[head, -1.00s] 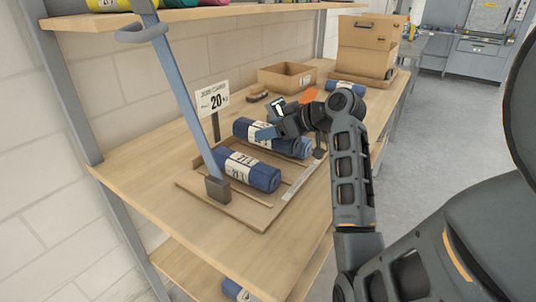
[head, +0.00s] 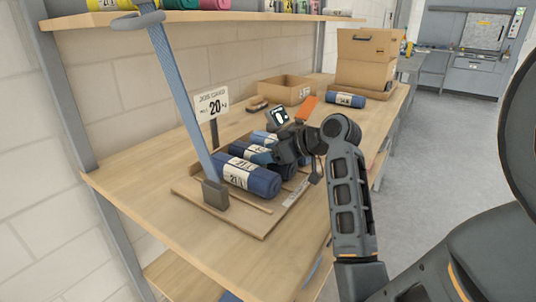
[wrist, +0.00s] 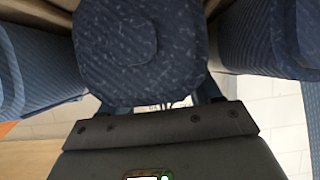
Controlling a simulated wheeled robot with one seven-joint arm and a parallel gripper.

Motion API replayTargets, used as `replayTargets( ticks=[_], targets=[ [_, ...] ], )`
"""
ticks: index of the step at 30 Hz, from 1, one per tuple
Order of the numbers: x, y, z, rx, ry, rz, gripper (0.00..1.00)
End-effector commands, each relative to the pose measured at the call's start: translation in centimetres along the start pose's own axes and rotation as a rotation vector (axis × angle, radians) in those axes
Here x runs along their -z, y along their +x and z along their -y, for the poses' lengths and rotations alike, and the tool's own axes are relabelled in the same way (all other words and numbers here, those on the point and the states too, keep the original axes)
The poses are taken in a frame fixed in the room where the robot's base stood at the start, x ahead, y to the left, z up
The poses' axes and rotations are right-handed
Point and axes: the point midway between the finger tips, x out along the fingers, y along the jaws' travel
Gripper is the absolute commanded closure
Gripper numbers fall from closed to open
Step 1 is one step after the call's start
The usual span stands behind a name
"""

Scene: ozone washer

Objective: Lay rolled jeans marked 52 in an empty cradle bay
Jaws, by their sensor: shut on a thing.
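My gripper (head: 266,157) is shut on a dark blue denim roll (head: 240,149) with a white label, whose number I cannot read. The held roll is low over the wooden cradle (head: 255,222), between two other rolls; whether it touches the bay floor is hidden. The front roll (head: 252,179) lies in the cradle, its label reading about 21. Another blue roll (head: 262,137) lies behind, partly covered by my gripper. In the wrist view the held roll's round end (wrist: 145,45) fills the centre, with the left roll (wrist: 40,65) and right roll (wrist: 262,40) at its sides.
A sign reading 20 (head: 211,105) stands behind the cradle. A blue strap (head: 180,90) hangs down to a dark block (head: 215,194) at its near corner. An open box (head: 287,90), a brush, cartons (head: 366,58) and another blue roll (head: 345,99) stand farther back.

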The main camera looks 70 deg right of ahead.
Motion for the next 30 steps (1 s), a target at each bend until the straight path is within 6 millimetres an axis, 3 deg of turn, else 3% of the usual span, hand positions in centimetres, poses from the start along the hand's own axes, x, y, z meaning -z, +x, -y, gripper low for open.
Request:
replayTargets(
  ticks=[1,2,5,13,17,30],
  targets=[
    [-0.1,0.1,0.0,0.0,0.0,-0.001,0.88],
    [-0.2,0.1,0.0,0.0,0.0,0.0,0.35],
    [-0.1,0.1,0.0,0.0,0.001,0.001,0.26],
    [0.1,0.0,0.0,0.0,0.0,0.0,0.26],
    [0.1,-1.1,-0.1,-0.002,0.001,-0.002,0.26],
    [0.1,-9.5,-0.1,-0.003,-0.001,0.0,0.26]
  ],
)
